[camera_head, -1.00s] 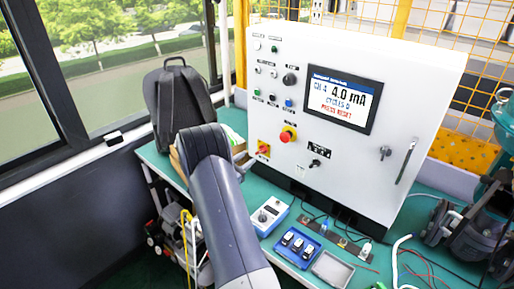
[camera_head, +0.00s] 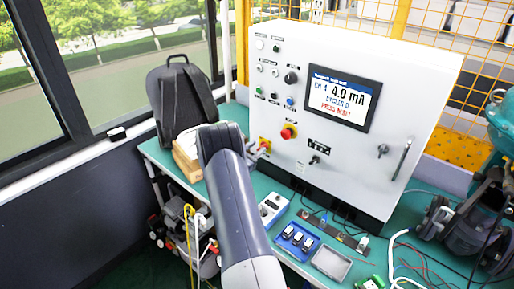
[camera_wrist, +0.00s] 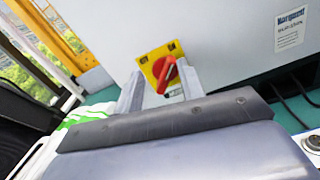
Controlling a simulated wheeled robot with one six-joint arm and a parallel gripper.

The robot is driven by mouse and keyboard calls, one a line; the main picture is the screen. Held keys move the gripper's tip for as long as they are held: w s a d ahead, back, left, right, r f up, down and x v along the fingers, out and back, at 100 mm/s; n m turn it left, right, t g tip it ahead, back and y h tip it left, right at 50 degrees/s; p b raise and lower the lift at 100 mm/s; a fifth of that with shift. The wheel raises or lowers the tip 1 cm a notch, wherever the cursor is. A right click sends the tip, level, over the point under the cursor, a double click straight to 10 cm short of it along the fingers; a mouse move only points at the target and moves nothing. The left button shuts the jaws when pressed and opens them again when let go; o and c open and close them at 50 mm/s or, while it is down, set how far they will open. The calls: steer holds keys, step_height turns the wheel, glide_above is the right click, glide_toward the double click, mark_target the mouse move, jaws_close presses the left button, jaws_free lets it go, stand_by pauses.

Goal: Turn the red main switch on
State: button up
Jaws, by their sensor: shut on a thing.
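The red main switch (camera_wrist: 166,74) is a red rotary handle on a yellow plate (camera_wrist: 150,62), low on the white cabinet front. In the wrist view its handle is tilted and sits between the two pale fingers of my gripper (camera_wrist: 160,78), which is shut on it. In the head view the switch plate (camera_head: 264,140) shows at the cabinet's lower left, and my arm partly hides the gripper there. The exact finger contact is hard to see.
The white cabinet (camera_head: 400,180) has a lit screen (camera_head: 341,97) reading 4.0 mA and "press reset". A red emergency knob (camera_head: 288,132) on yellow sits just right of the switch. A blue tray (camera_head: 296,240) and meter (camera_head: 272,208) lie on the green bench below. A backpack (camera_head: 182,98) stands left.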

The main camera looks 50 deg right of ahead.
steer(key=shift+s+d+r, duration=0.15)
steer(key=shift+d+r, duration=0.45)
steer(key=shift+r, duration=0.05)
steer(key=c, duration=0.5)
steer(key=shift+o, duration=0.3)
steer(key=o, duration=0.6)
steer(key=shift+c, duration=0.2)
steer(key=shift+o, duration=0.4)
steer(key=shift+w, duration=0.2)
steer(key=shift+w+a+f, duration=0.15)
steer(key=shift+a+f, duration=0.2)
steer(key=shift+f, duration=0.1)
steer(key=a+b, duration=0.3)
steer(key=a, duration=0.9)
steer(key=shift+s+f, duration=0.45)
